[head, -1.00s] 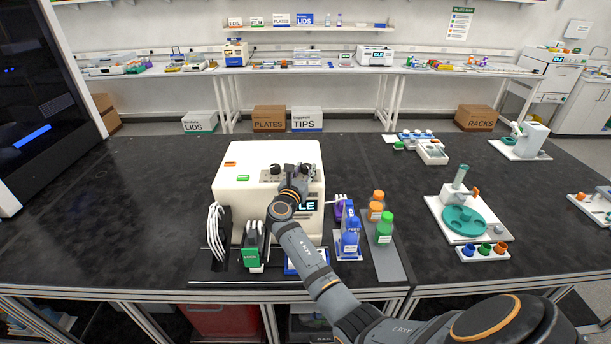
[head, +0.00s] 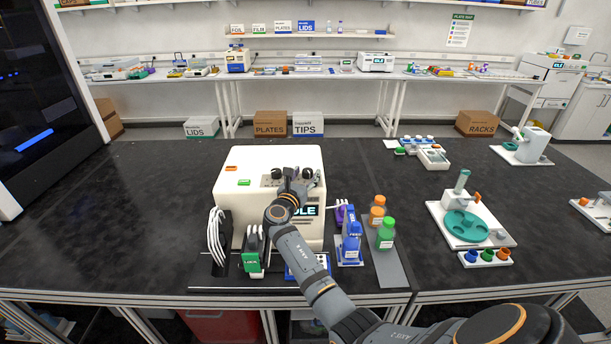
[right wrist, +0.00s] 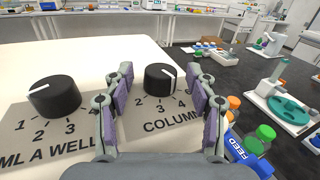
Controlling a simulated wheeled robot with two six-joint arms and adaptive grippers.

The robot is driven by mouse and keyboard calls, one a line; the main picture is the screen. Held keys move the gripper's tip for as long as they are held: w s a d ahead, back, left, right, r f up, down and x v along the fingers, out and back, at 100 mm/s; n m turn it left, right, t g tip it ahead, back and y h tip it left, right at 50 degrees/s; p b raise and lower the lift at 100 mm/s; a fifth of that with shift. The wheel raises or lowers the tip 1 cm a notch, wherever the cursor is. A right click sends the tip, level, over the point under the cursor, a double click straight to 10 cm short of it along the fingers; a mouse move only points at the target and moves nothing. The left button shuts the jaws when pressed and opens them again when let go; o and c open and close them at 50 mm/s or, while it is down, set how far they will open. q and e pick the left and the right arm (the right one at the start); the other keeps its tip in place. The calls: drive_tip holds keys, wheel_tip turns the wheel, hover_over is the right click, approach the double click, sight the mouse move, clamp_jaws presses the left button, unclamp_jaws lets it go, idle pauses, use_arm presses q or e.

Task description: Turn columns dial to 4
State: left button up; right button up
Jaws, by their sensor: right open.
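The columns dial (right wrist: 160,79) is a black round knob with a white pointer line, on a grey panel (right wrist: 150,118) marked 2, 3, 4 and "COLUMN". Its line points to the right side, but I cannot tell exactly which number it meets. In the head view the dial (head: 307,173) is the right one of two knobs on the cream machine (head: 240,205). My right gripper (right wrist: 161,88) is open, with one purple-padded finger on each side of the dial; it also shows in the head view (head: 297,182). Contact is not clear. My left gripper is not in view.
A second black dial (right wrist: 54,96), labelled "ML A WELL", sits left of my fingers. The bench left of the machine is clear.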

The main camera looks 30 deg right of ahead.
drive_tip(key=shift+s+a+f, duration=0.1)
drive_tip(key=shift+s+a, duration=0.1)
drive_tip(key=shift+a, duration=0.1)
drive_tip(key=v, duration=0.6)
drive_tip(key=shift+s+a, duration=0.3)
